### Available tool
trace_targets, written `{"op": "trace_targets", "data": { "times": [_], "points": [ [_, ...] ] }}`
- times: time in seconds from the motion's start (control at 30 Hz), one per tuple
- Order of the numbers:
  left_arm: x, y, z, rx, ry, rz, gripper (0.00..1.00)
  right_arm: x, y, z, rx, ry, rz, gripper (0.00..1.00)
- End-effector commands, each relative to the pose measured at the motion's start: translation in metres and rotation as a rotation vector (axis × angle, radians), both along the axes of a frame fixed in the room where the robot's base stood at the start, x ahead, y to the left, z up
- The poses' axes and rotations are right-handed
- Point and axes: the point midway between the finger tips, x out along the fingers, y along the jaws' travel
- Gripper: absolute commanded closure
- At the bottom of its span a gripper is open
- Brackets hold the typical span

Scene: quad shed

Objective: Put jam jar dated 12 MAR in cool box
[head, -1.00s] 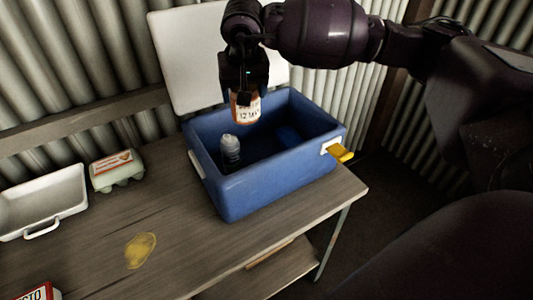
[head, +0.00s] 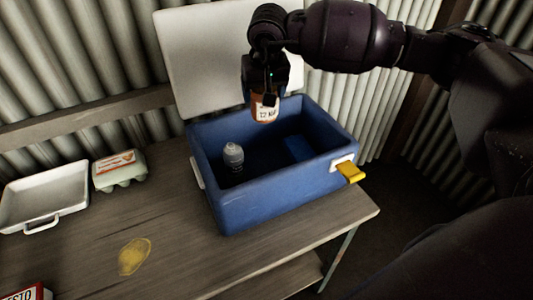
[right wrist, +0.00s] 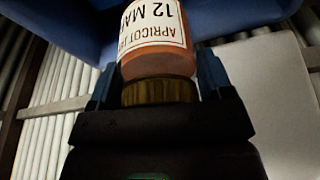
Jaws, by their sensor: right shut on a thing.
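The jam jar (head: 266,110) has orange contents and a white label reading 12 MAR. In the right wrist view the jar (right wrist: 158,50) shows its label upside down, with "APRICOT" and "12 MAR" and a gold lid. My right gripper (head: 264,92) is shut on the jar at its lid end and holds it above the open cool box. The blue cool box (head: 285,194) stands on the table with its white lid (head: 200,60) raised at the back. A bottle with a pale cap (head: 233,153) stands inside at the left. My left gripper is not in view.
A blue block-like thing (head: 299,148) lies inside the cool box at the right. A yellow latch (head: 350,172) sticks out on the box's right side. An egg carton (head: 119,170) and a white tray (head: 45,195) are at the left. The wooden table (head: 180,240) is mostly clear in front.

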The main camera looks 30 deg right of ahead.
Motion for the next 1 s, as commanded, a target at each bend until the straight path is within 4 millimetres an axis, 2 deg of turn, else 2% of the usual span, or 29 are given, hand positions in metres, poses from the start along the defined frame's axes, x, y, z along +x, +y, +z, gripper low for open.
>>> {"op": "trace_targets", "data": {
  "times": [0.1, 0.5, 0.63, 0.87, 1.0],
  "points": [
    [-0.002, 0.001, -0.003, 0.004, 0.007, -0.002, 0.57, 0.0, 0.0, -0.028, 0.0, 0.004, -0.001, 0.73],
    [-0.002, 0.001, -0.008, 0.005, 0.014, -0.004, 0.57, 0.0, 0.0, -0.108, 0.001, 0.003, -0.002, 0.73],
    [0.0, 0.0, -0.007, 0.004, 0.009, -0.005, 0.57, 0.0, 0.0, -0.124, 0.002, 0.001, -0.002, 0.73],
    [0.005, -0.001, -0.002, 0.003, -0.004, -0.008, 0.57, 0.0, 0.0, -0.135, 0.001, 0.0, -0.002, 0.73],
    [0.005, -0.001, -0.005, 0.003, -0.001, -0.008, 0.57, 0.0, 0.0, -0.151, 0.001, 0.001, -0.001, 0.73]
  ]
}}
